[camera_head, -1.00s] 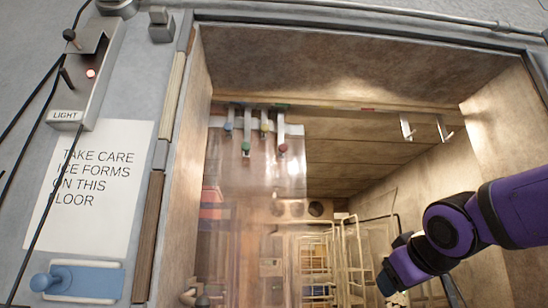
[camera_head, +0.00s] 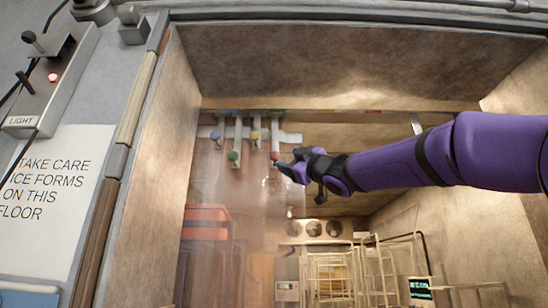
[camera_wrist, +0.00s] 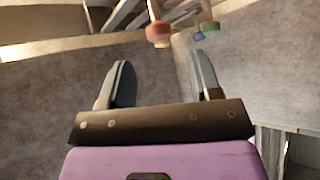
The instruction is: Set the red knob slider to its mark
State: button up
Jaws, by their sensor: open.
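The red knob (camera_head: 275,156) hangs at the lower end of the rightmost of several sliders under the ceiling rail in the camera_head view. It also shows in the camera_wrist view (camera_wrist: 158,33), just beyond and above my open fingertips. My gripper (camera_head: 288,166) is close beside the red knob, on its lower right. In the camera_wrist view my gripper (camera_wrist: 160,78) has its two fingers spread apart with nothing between them. The green knob (camera_head: 233,156), the yellow knob (camera_head: 255,135) and the blue knob (camera_head: 215,135) sit to the left. The contact between fingers and red knob cannot be told.
Clear strip curtains hang below the sliders on the left. Wire racks (camera_head: 335,275) and a red crate (camera_head: 205,222) stand deeper inside. The left door frame (camera_head: 150,180) bounds the opening. A light switch box (camera_head: 55,80) is on the outer wall.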

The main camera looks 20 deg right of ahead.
aim_at(278, 157)
jog(key=x, duration=0.7)
jog(key=shift+w+r, duration=0.2)
jog(key=shift+w, duration=0.1)
grip_shut()
